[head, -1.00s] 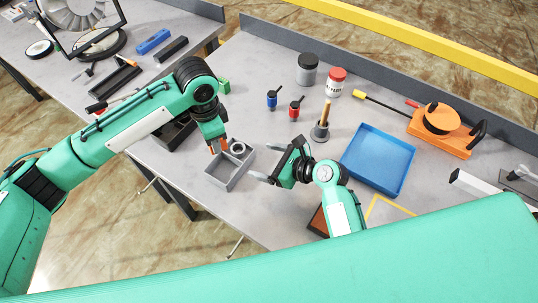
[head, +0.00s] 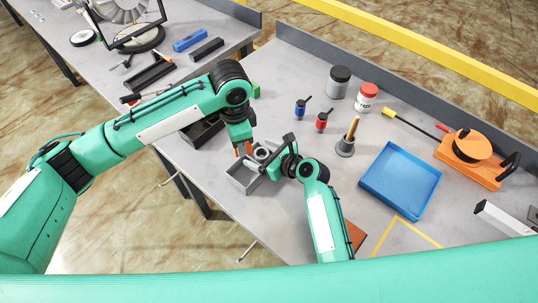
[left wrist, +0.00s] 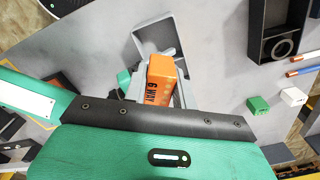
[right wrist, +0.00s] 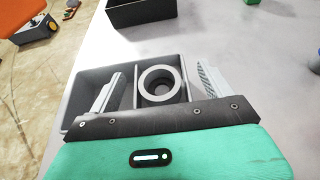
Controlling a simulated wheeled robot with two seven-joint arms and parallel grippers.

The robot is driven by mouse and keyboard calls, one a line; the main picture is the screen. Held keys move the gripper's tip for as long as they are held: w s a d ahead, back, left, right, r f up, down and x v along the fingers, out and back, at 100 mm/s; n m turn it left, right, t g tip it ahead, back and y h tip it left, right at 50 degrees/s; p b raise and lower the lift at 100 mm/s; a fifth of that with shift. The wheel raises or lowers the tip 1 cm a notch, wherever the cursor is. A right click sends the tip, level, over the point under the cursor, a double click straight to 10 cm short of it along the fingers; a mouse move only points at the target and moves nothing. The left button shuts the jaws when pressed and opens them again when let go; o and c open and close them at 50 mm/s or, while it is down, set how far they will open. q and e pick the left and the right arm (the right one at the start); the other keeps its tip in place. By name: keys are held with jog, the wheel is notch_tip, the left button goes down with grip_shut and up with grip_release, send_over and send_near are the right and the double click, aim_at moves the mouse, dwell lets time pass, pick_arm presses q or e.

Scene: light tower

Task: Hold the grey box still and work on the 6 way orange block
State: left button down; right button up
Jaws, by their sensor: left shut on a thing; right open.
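The orange block (left wrist: 163,80), marked "6 WAY", is between the fingers of my left gripper (left wrist: 155,90) in the left wrist view. That gripper is shut on it, above the grey box; in the head view only a little orange (head: 243,149) shows. The grey box (head: 241,184) is open-topped, near the table's front edge. In the right wrist view, the box (right wrist: 75,103) has a divider, and a light grey ring (right wrist: 160,84) sits in its right compartment. My right gripper (right wrist: 157,88) is open, its fingers apart over and beside the box; contact is unclear.
A black box (head: 203,133) stands left of the grey box, partly behind my left arm. A blue tray (head: 399,181), a grey cup with a wooden-handled tool (head: 346,147), and small blue (head: 301,108) and red (head: 321,122) items lie right. The table centre is mostly clear.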

jog(key=c, duration=1.1)
jog(key=shift+c, duration=0.2)
